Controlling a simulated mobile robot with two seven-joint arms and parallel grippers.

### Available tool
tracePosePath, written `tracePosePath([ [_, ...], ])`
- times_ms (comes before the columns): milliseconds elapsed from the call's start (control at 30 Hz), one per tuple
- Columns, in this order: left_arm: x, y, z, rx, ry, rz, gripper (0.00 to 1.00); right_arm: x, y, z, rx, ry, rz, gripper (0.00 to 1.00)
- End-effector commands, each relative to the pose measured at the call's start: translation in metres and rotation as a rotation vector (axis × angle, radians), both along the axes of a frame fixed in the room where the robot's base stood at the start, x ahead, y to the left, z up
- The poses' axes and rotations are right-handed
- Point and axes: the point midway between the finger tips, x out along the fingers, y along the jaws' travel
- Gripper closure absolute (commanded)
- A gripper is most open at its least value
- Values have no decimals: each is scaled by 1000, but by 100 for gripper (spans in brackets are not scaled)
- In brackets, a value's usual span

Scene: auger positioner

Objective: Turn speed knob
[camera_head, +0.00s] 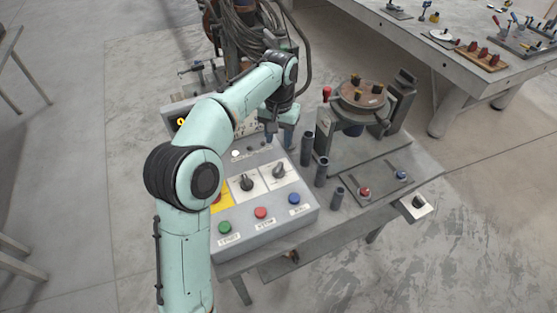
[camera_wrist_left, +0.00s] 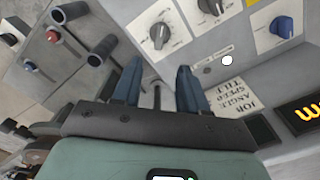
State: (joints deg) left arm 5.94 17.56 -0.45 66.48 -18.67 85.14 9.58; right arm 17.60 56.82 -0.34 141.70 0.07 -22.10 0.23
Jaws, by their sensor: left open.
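The grey control box (camera_head: 265,222) has two black knobs on white plates, a left knob (camera_head: 247,183) and a right knob (camera_head: 278,170). In the left wrist view the right knob (camera_wrist_left: 160,36) is just beyond the fingertips, and the left knob (camera_wrist_left: 210,5) is cut by the top edge. A blue knob (camera_wrist_left: 283,27) on a white plate also shows there. I cannot read which knob is the speed knob. My left gripper (camera_head: 280,138) is open and empty over the box's far end; its blue fingers (camera_wrist_left: 157,75) stand apart. My right gripper is out of view.
Green (camera_head: 225,228), red (camera_head: 261,212) and blue (camera_head: 294,198) buttons line the box's front. Dark upright posts (camera_head: 321,172) stand close right of it. A rotary positioner (camera_head: 362,95) stands behind. My left arm hides the box's left part.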

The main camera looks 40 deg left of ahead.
Motion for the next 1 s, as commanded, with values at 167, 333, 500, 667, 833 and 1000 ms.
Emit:
tracePosePath([
  [167, -2, 0, -41, -1, 6, -1, 57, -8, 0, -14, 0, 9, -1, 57],
  [333, -2, 0, -76, -1, 6, 0, 57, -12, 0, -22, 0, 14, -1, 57],
  [500, -1, 0, -103, 0, 4, 1, 57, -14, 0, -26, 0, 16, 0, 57],
  [667, -1, 0, -116, 0, 2, 1, 57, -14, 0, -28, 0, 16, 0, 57],
  [833, 0, 0, -119, 0, -1, 1, 57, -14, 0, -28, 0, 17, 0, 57],
  [1000, 0, 0, -119, 0, 0, 1, 57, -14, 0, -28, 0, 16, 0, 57],
])
